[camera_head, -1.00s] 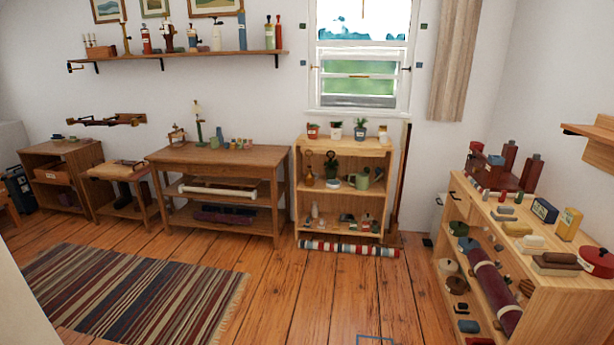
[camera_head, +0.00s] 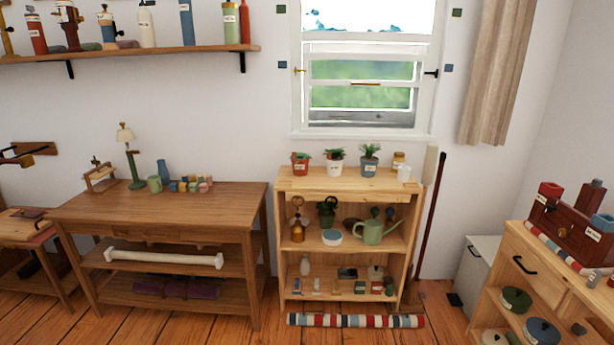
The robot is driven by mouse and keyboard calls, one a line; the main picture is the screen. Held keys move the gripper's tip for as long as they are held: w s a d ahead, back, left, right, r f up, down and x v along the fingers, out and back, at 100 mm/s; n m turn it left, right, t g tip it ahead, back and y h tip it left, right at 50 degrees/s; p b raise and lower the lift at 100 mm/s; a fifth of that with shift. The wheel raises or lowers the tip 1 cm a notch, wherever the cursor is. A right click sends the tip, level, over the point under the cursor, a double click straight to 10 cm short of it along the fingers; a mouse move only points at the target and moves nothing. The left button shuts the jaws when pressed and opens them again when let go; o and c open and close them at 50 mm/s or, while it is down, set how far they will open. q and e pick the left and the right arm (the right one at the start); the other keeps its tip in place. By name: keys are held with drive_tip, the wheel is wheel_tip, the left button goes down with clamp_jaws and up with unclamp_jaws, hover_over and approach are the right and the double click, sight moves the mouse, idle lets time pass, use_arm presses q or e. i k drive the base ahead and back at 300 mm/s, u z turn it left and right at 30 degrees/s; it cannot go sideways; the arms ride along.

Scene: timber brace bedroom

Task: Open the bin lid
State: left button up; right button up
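A pale grey-white box that looks like the bin (camera_head: 474,270) stands on the floor against the back wall. It is between the plant shelf and the right-hand wooden cabinet, and the cabinet hides part of it. Its top looks closed. A small black piece that may be its pedal (camera_head: 455,299) lies at its front left foot. Neither of my grippers shows in the head view.
The plant shelf (camera_head: 287,240) stands left of the bin, with a broom (camera_head: 433,215) leaning beside it. A striped roll (camera_head: 355,321) lies on the floor before the shelf. The wooden cabinet (camera_head: 547,262) crowds the bin's right side. Floor (camera_head: 440,325) shows in front.

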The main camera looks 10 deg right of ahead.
sight(486, 247)
drive_tip(key=z, duration=0.55)
drive_tip(key=i, duration=1.6)
drive_tip(key=z, duration=1.75)
drive_tip(key=i, duration=1.05)
drive_tip(key=z, duration=0.6)
